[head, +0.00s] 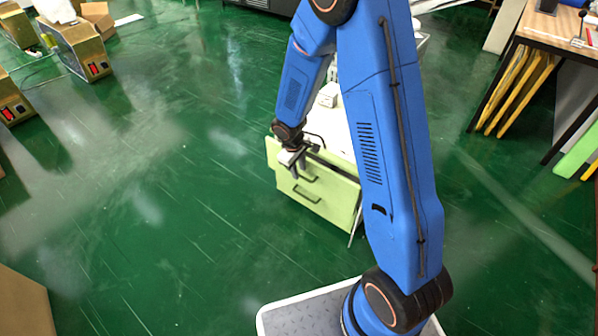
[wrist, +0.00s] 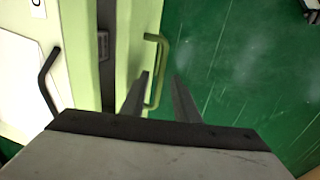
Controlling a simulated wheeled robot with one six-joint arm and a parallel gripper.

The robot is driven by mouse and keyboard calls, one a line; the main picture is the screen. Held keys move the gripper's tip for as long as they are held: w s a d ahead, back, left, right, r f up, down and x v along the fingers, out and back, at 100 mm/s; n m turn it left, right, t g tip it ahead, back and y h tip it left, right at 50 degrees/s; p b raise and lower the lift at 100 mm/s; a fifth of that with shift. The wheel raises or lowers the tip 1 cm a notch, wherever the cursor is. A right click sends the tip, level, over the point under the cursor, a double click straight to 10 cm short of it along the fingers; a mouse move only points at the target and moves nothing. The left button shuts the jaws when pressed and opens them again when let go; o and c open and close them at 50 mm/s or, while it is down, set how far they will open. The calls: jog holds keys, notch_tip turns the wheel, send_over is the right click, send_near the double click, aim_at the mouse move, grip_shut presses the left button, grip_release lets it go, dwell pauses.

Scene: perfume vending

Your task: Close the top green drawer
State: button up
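The light green drawer cabinet (head: 330,207) stands on the floor under my arm in the head view. The top green drawer (head: 341,189) has its front standing out, with a dark gap behind it, so it looks partly open. The gap also shows in the wrist view, left of the drawer front (wrist: 136,40). My gripper (head: 297,166) is at the top drawer's front. In the wrist view my gripper (wrist: 160,85) is open, with its fingers on either side of the green handle bar (wrist: 161,55). I cannot tell whether they touch it.
A white object with a black handle (wrist: 47,80) sits on the cabinet top. Several boxy machines (head: 78,48) stand at the upper left. The green floor left of the cabinet is clear.

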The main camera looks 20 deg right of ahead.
jog(key=shift+d+f, duration=0.1)
jog(key=shift+f, duration=0.6)
grip_shut()
jog(key=shift+w+d+r, duration=0.1)
jog(key=shift+w+d, duration=0.6)
jog(key=shift+d, duration=0.15)
jog(key=shift+w+d, duration=0.65)
jog(key=shift+d, duration=0.2)
grip_release()
jog(key=shift+d, duration=0.15)
